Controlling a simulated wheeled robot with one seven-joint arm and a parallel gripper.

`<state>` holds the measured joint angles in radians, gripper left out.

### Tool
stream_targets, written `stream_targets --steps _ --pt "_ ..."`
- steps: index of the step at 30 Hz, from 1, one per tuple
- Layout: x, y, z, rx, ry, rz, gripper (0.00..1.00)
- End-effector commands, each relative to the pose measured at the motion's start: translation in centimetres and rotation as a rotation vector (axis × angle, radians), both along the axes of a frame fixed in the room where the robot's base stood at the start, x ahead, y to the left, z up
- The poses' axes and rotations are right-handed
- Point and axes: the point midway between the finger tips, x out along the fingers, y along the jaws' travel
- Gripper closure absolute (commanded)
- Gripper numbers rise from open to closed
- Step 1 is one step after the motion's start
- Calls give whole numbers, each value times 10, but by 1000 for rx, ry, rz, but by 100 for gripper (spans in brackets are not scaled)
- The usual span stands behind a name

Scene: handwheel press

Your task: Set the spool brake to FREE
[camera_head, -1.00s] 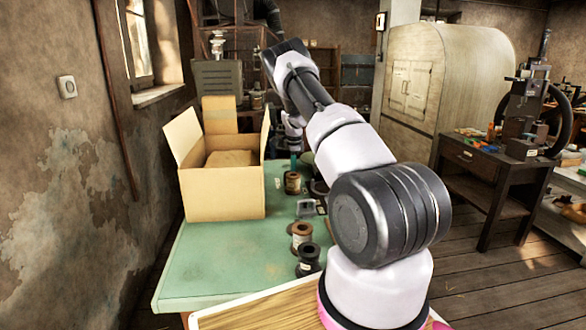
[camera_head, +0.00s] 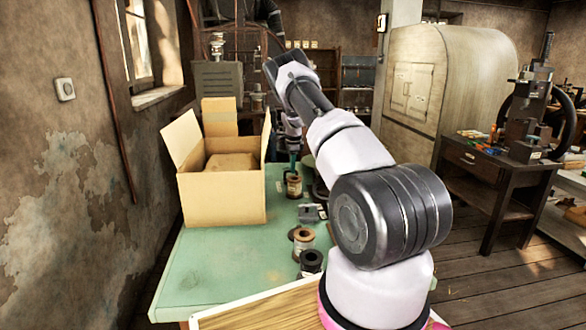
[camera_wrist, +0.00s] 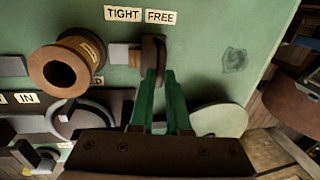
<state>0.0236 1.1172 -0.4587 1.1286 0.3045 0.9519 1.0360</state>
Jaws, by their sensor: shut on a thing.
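The spool brake's dark upright lever (camera_wrist: 154,48) stands under the FREE label (camera_wrist: 160,16), to the right of the TIGHT label (camera_wrist: 123,14), in the wrist view. A grey block (camera_wrist: 120,54) sits between the lever and a brown spool (camera_wrist: 66,63) on the left. My gripper (camera_wrist: 159,76) has its green fingers closed on the lever's near end. In the head view my gripper (camera_head: 293,168) is at the far part of the green table, beside a brown spool (camera_head: 294,186); the lever cannot be made out there.
An open cardboard box (camera_head: 223,195) stands on the green table (camera_head: 225,265), left of my gripper. Another brown spool (camera_head: 302,241) and a black spool (camera_head: 311,262) stand nearer. An IN label (camera_wrist: 26,98) and a grey curved part (camera_wrist: 88,118) lie left of my fingers.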

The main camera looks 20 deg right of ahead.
Motion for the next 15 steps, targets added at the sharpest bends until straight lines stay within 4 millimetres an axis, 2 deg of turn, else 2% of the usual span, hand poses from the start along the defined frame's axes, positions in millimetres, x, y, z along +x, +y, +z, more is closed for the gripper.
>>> stream_targets --steps 4,5,6,15 --pt "4 -1 3 -5 -12 4 100" --pt "4 -1 4 -5 -13 4 78" --pt "4 -1 4 -6 -13 5 73" --pt "3 -1 3 -4 -9 3 73"
